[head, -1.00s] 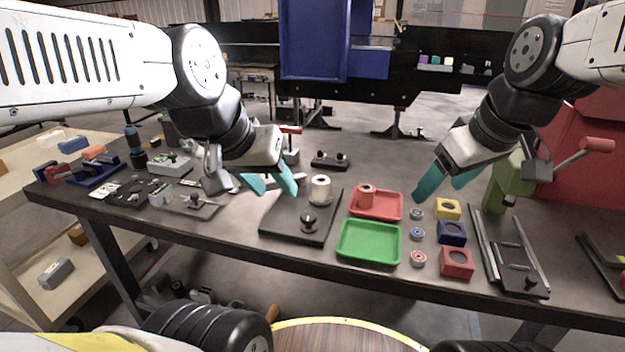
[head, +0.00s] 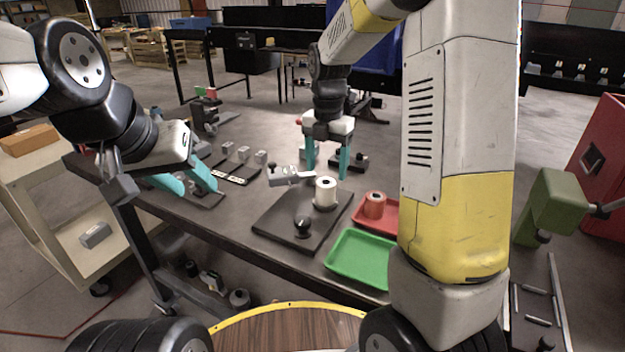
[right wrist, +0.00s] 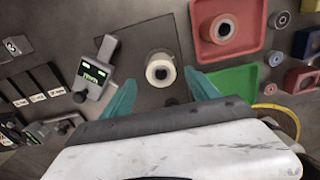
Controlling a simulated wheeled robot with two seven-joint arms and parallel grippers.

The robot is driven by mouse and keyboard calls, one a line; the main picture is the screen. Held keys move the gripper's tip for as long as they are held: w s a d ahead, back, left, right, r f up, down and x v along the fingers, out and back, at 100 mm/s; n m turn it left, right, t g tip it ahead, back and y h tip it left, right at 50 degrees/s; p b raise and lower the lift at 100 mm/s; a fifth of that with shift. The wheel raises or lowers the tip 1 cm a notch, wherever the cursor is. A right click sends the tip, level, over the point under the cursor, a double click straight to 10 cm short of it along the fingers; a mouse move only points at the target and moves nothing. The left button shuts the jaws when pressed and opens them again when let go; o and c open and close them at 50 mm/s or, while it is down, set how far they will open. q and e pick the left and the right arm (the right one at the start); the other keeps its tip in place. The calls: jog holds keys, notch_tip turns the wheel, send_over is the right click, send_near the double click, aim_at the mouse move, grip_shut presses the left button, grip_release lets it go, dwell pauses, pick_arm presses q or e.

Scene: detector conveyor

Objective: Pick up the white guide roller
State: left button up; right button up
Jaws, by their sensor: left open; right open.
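The white guide roller (head: 325,193) stands upright on a dark square plate (head: 276,218), with its dark centre hole facing up. In the right wrist view the roller (right wrist: 161,70) lies ahead of my teal fingers, near the middle of the gap between them. My right gripper (head: 327,163) is open and points down, just behind and above the roller in the head view. I see no finger contact with it. My left gripper (head: 188,184) is open and empty over the left part of the table.
A black knob (head: 303,226) stands on the plate in front of the roller. A grey gauge (right wrist: 95,76) with green displays lies close to my finger. A red tray (head: 369,221) with an orange roller (head: 374,205) and a green tray (head: 357,258) are to the right.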

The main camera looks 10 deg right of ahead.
aim_at(326, 186)
notch_tip(326, 186, down, 6)
jog(key=shift+s+f, duration=0.1)
jog(key=shift+f, duration=0.15)
jog(key=shift+c, duration=0.2)
jog(key=c, duration=1.4)
grip_shut()
jog(key=shift+r, duration=0.15)
